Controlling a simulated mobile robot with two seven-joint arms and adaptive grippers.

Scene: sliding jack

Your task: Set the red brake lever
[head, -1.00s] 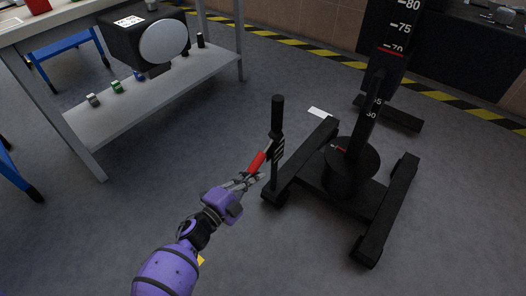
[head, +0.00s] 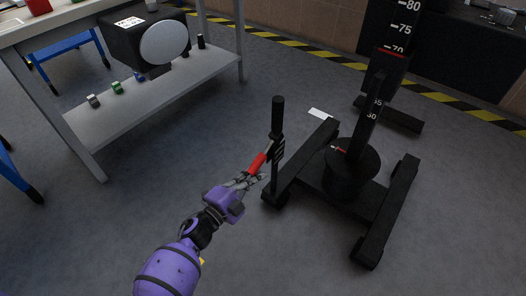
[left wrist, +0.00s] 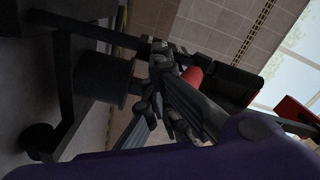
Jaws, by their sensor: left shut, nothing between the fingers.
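The red brake lever (head: 258,163) sticks out down and to the left from the black upright handle post (head: 277,120) of the jack. My left gripper (head: 258,179) is shut and empty, with its fingertips just below and beside the red lever, close to the post. I cannot tell whether they touch it. In the left wrist view the dark fingers (left wrist: 168,95) are close together, and a rounded part of the red lever (left wrist: 192,76) shows just beyond them, partly hidden. My right gripper is not in view.
The black jack's base legs (head: 385,215) and scaled mast (head: 365,125) stand right of the lever. A grey shelf table (head: 165,95) with small items is at upper left. The floor left of the jack is clear. Yellow-black tape (head: 345,60) runs behind.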

